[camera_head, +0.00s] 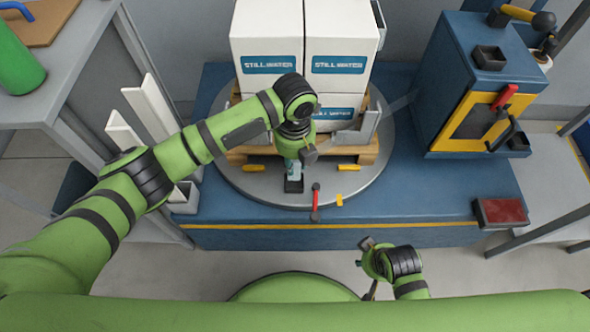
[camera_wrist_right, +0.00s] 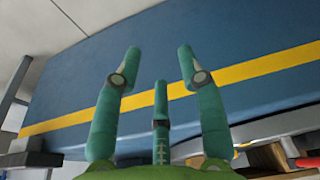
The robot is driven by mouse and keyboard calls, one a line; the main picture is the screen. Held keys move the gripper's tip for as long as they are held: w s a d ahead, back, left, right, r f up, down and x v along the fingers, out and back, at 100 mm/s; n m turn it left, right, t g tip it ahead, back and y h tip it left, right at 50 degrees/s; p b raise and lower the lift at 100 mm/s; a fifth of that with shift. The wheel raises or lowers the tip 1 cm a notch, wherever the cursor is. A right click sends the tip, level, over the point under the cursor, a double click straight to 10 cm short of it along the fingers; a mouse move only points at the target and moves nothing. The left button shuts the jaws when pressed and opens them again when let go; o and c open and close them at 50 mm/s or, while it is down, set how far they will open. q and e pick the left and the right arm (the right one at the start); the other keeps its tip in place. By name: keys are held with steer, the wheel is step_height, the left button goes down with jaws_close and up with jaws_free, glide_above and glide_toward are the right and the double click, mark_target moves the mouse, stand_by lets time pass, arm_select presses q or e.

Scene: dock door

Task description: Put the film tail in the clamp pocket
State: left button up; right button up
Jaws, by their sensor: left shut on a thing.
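My left gripper (camera_head: 294,160) points down at the front edge of the round turntable, shut on a small pale blue piece, which looks like the film tail (camera_head: 293,170). Its fingers are largely hidden under the wrist. The tail is just above or at the mouth of a small black pocket (camera_head: 293,187), which looks like the clamp pocket; I cannot tell whether it is inside. My right gripper (camera_head: 368,254) is low in front of the blue platform. In the right wrist view its green fingers (camera_wrist_right: 155,75) are spread with nothing between them.
White boxes (camera_head: 337,45) stand stacked on a pallet on the turntable (camera_head: 237,175). A red-handled lever (camera_head: 316,203) is just right of the pocket. A blue cabinet (camera_head: 440,90) stands at right, a red pad (camera_head: 501,212) at the platform's right edge. A grey bench (camera_head: 60,90) is at left.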

mark_target(295, 169)
arm_select(q)
steer(key=shift+f+b, duration=0.45)
steer(key=shift+f, duration=1.4)
arm_select(e)
steer(key=shift+w+r, duration=0.25)
steer(key=shift+r, duration=1.05)
arm_select(q)
steer(key=shift+f, duration=0.15)
steer(key=o, duration=0.9)
steer(key=shift+o, duration=0.2)
arm_select(e)
steer(key=shift+r, duration=0.1)
arm_select(q)
steer(key=shift+r, duration=0.25)
step_height(295, 169, up, 12)
steer(key=p, duration=0.3)
steer(key=shift+f, duration=0.1)
arm_select(e)
step_height(295, 169, down, 7)
steer(key=s, duration=0.2)
steer(key=shift+s+f, duration=0.15)
steer(key=shift+f, duration=0.05)
steer(key=shift+d, duration=0.1)
